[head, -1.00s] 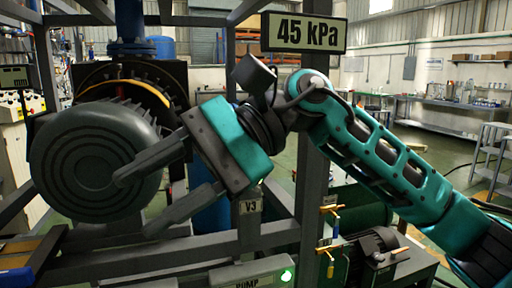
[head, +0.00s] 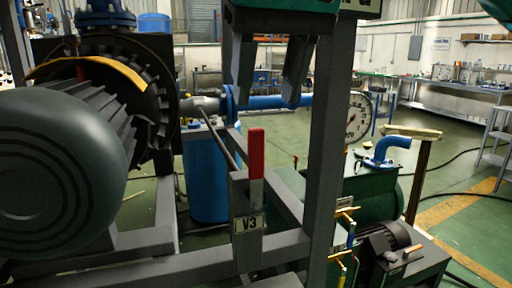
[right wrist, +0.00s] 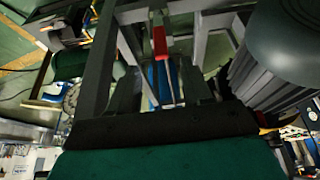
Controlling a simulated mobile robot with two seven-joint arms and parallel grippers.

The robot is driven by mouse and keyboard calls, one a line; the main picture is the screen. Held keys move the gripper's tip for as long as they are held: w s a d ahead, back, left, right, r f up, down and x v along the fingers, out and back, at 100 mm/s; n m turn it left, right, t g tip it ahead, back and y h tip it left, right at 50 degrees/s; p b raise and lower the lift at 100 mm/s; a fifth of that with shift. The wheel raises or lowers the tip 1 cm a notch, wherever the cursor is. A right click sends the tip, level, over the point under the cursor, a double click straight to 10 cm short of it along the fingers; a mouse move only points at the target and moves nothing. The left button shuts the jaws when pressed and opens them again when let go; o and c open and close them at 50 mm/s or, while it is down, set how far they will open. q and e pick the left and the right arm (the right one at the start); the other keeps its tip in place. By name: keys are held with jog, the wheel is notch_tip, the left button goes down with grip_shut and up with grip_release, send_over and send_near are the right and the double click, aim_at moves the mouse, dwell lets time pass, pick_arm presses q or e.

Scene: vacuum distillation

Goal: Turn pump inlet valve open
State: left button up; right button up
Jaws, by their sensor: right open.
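The V3 valve handle has a red grip (head: 256,153) standing upright above the V3 label (head: 248,223) in the head view. A grey rod (head: 218,137) runs from near the grip back to the pipe fitting. My right gripper (head: 269,100) is open and empty, with its fingers pointing down above the grip and apart from it in the picture. In the right wrist view, the red grip (right wrist: 159,40) shows beyond the open fingers of my right gripper (right wrist: 160,88), roughly between them. My left gripper is not in view.
A large dark motor (head: 60,165) fills the left. A grey frame post (head: 328,150) stands just right of the grip. A blue pipe (head: 275,102) and round gauge (head: 358,118) lie behind. A green tank (head: 375,198) stands at the right.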

aim_at(257, 141)
jog(key=b+x, duration=0.1)
jog(key=x, duration=0.9)
jog(key=shift+f, duration=0.25)
grip_shut()
